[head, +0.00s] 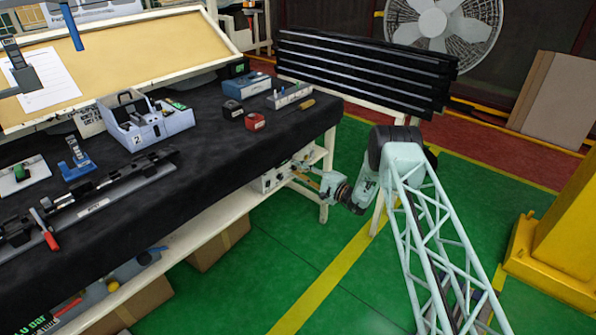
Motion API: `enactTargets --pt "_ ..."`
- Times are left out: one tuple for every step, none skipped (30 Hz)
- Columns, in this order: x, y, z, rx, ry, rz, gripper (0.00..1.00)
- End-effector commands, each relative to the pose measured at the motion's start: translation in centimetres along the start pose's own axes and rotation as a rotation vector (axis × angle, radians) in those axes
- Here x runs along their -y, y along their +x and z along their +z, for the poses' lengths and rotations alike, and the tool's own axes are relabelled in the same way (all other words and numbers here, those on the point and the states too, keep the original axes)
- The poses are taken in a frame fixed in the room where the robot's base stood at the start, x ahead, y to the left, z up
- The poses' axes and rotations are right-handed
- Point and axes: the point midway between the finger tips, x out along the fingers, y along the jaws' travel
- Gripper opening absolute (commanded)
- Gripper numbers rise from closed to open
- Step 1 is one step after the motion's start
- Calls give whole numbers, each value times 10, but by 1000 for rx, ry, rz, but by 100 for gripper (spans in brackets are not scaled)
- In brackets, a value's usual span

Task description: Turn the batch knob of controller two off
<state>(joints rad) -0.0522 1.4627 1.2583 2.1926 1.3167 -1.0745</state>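A light box with small knobs or sockets on its front (270,181) stands on the lower shelf under the right end of the black-covered table. It may be a controller; no number on it is readable, and I cannot make out the batch knob or its setting. My arm reaches down from the right, and my gripper (300,176) is at the right side of this box, by the table leg. The gripper is small and partly hidden, so I cannot tell whether it touches the box or how far its fingers are apart.
The table (215,150) carries a grey-blue holder marked 2 (160,127), a blue box (246,85) and red-and-black items (255,122). A table leg (324,200) stands close to my gripper. A black slatted rack (365,70) is behind. Green floor (270,265) is clear in front.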

Motion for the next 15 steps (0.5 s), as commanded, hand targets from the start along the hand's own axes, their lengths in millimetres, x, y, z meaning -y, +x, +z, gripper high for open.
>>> enactTargets --pt "0 0 0 0 0 0 28" --pt "0 0 0 0 0 0 30" --pt "0 0 0 0 1 0 30" --pt "0 0 0 0 1 0 30" --pt "0 0 0 0 1 0 30" --pt "0 0 0 0 1 0 30" --pt "0 0 0 0 1 1 30" --pt "-1 0 0 0 1 1 30" --pt "-1 0 0 0 1 1 30" --pt "-1 0 0 0 1 1 30" --pt "-1 -1 0 0 1 1 30" --pt "-1 -1 0 0 1 1 30" --pt "-1 -1 0 0 1 1 30" --pt "-1 -2 0 0 1 1 30" --pt "-1 -3 0 0 1 1 30"
